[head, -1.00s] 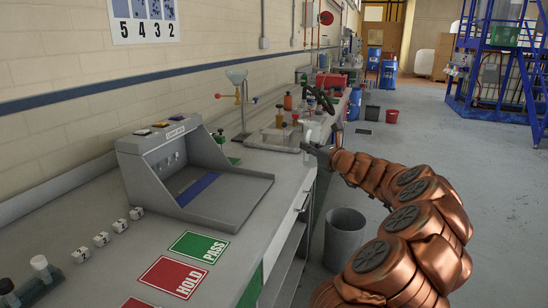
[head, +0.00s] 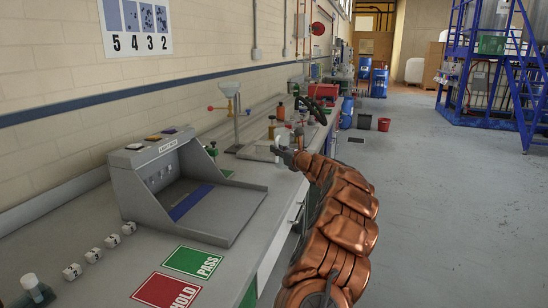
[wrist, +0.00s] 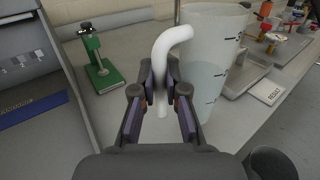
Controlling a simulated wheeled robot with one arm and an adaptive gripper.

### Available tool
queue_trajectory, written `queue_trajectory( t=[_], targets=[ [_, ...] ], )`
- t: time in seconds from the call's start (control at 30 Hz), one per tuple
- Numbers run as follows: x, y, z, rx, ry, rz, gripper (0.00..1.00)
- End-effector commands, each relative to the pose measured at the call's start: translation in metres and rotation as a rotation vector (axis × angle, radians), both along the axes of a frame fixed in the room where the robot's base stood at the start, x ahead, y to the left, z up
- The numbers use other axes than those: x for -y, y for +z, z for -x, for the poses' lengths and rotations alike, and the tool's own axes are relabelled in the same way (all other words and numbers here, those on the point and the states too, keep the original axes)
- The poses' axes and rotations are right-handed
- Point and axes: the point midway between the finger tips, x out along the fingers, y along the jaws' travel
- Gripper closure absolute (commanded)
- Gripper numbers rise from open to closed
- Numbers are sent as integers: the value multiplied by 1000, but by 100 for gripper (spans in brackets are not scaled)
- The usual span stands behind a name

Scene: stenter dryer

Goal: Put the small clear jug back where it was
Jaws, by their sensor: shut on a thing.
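The small clear jug (wrist: 208,65) has dark marks on its wall and a white curved handle (wrist: 165,75). In the wrist view my gripper (wrist: 160,88) is shut on this handle, with the jug's body just right of the fingers. The jug looks upright. Its lower end is partly hidden by my gripper, and I cannot tell whether it touches the bench (wrist: 120,120). In the head view my gripper (head: 282,153) is small and far along the bench's front edge, with the jug (head: 283,138) showing as a pale shape there.
A grey light box (head: 190,185) stands on the near bench. A green stand (wrist: 102,70) is left of the jug. A metal tray (wrist: 240,82) and a RESULT card (wrist: 268,90) lie to its right. A funnel stand (head: 236,110) is at the back. Bare bench lies between.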

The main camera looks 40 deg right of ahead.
Motion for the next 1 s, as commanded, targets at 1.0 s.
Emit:
queue_trajectory(
  t=[1.0],
  targets=[
    [4,-39,-23,1,1,0,100]
  ],
)
